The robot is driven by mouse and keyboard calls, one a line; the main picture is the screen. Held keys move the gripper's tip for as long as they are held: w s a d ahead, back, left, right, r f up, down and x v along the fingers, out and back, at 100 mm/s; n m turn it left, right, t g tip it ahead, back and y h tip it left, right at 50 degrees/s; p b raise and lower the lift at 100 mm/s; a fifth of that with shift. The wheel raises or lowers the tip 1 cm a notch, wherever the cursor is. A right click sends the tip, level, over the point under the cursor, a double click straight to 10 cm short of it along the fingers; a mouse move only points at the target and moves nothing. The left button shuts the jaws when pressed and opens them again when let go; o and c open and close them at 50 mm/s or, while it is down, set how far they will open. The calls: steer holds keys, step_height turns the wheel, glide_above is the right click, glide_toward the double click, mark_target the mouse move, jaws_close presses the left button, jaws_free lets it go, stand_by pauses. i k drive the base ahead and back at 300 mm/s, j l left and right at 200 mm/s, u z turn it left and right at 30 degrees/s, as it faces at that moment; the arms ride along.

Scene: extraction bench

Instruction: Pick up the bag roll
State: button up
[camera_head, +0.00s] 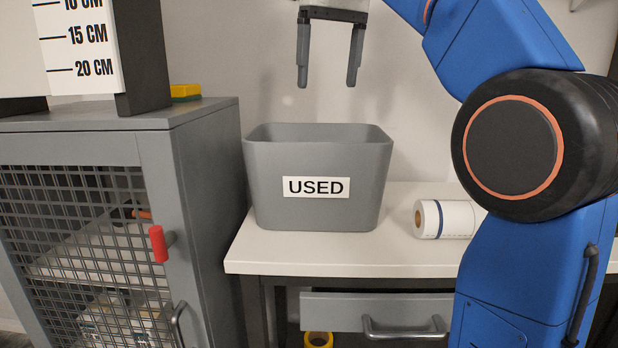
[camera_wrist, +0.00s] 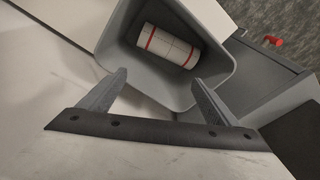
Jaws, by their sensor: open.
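A white roll with a dark blue band and a brown core (camera_head: 452,219) lies on its side on the bench, right of the grey bin; my arm hides its right end. A second white roll, with two red bands (camera_wrist: 168,47), lies inside the bin in the wrist view; the bin wall hides it from the head view. I cannot tell from the frames which one is the bag roll. My gripper (camera_head: 328,84) is open and empty, pointing down above the grey bin. Its fingers (camera_wrist: 160,78) show near the bin's rim in the wrist view.
The grey bin labelled USED (camera_head: 319,212) stands on the white bench (camera_head: 320,257). A grey mesh-door cabinet (camera_head: 195,190) with a red knob stands at left, bearing a yellow block (camera_head: 185,92) and a scale board. A drawer (camera_head: 375,310) is below the bench, near a yellow ring (camera_head: 318,338).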

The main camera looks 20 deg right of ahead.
mark_target(433, 219)
steer(key=k, duration=1.1)
